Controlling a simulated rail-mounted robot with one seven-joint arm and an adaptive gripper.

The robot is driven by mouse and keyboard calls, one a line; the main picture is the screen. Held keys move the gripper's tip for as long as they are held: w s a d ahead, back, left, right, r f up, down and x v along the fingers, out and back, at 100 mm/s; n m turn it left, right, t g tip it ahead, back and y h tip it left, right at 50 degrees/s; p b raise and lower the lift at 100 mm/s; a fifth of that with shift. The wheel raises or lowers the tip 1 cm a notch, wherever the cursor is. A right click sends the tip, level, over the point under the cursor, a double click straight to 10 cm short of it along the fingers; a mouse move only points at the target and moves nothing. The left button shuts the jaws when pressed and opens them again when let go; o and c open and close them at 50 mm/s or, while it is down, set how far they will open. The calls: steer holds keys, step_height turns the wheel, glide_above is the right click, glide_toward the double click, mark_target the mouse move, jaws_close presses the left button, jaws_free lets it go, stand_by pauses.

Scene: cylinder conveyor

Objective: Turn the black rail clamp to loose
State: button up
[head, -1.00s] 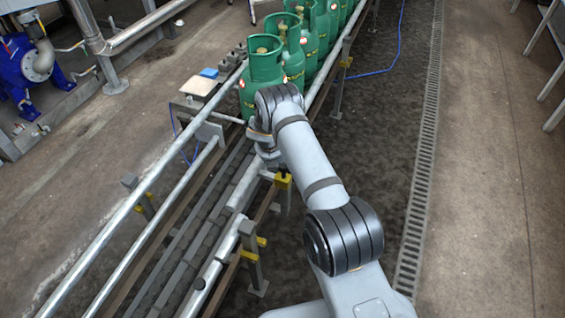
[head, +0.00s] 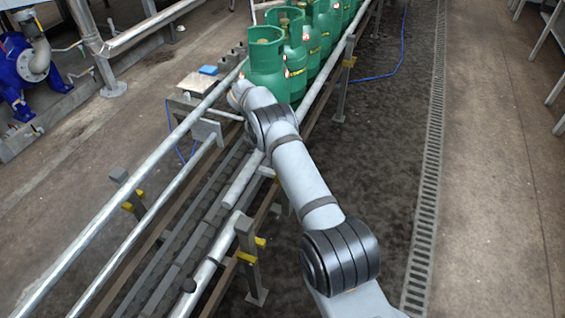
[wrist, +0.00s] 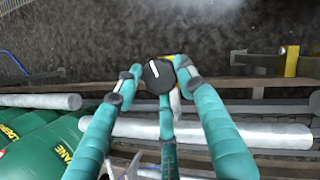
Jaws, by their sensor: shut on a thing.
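The black rail clamp (wrist: 165,84) shows in the wrist view as a dark faceted knob with a white line on its top. The line points up and slightly left in that view. Something yellow shows just behind the knob. In the head view the clamp and my fingers are hidden behind my arm.
Green gas cylinders (head: 267,70) stand in a row on the conveyor, close to my wrist. They also show at the left of the wrist view (wrist: 42,150). Pale guard rails (wrist: 235,133) run beside the clamp. A post with yellow clamps (head: 250,262) stands nearer.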

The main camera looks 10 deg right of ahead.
steer(key=shift+s+d+f+m+g+b, duration=0.15)
steer(key=shift+d+m+g+b, duration=0.25)
steer(key=shift+m+b, duration=0.3)
steer(key=o, duration=0.9)
steer(key=shift+o, duration=0.8)
steer(key=shift+a, duration=0.1)
steer(key=shift+a+r, duration=0.1)
steer(key=shift+r, duration=0.1)
steer(key=shift+r+n+t+p, duration=0.2)
steer(key=shift+n+t+p, duration=0.15)
steer(key=shift+p, duration=0.35)
